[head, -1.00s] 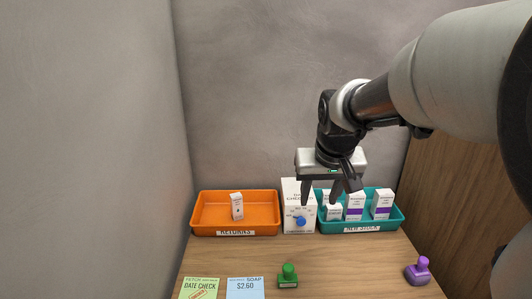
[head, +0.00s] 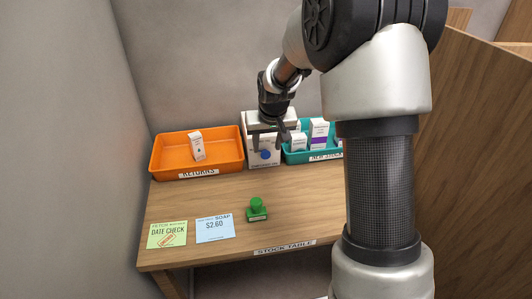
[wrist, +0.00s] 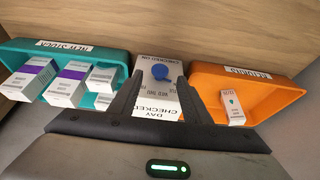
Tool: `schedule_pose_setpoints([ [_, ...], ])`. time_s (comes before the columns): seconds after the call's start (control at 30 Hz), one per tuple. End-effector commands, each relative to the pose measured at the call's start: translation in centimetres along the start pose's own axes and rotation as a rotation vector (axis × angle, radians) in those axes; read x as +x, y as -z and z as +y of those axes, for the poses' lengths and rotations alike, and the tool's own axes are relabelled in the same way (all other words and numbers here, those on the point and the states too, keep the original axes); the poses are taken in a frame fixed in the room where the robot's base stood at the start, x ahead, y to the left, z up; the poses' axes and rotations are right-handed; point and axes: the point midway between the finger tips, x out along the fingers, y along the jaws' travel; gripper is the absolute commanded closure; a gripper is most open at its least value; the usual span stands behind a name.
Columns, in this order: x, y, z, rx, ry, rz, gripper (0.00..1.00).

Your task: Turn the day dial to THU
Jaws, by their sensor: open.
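The day dial is a round blue knob (head: 265,154) on the front of a white box (head: 253,161) at the back of the table. In the wrist view the knob (wrist: 160,71) shows upside down, with small day letters on the box (wrist: 158,98) too blurred to read; its setting cannot be told. My gripper (head: 270,146) is open and empty, pointing down at the box. In the wrist view its two fingers (wrist: 160,77) stand either side of the knob, apart from each other; whether they touch it cannot be told.
An orange returns tray (head: 225,150) with one small box stands left of the dial box. A teal tray (head: 293,156) with several boxes stands close on its right. A green stamp (head: 257,209) and two cards lie in front.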

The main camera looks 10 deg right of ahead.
Motion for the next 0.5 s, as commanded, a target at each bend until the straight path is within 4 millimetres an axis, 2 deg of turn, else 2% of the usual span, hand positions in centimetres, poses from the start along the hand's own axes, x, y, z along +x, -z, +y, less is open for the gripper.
schedule_pose_setpoints([
  [0.03, 1.2, -0.1, 0.0, 0.0, 0.0, -0.003, 0.56],
  [0.2, 3.6, -0.1, 0.0, 0.0, 0.0, -0.002, 0.56],
  [0.5, 4.9, 0.0, 0.0, 0.0, 0.0, 0.001, 0.56],
])
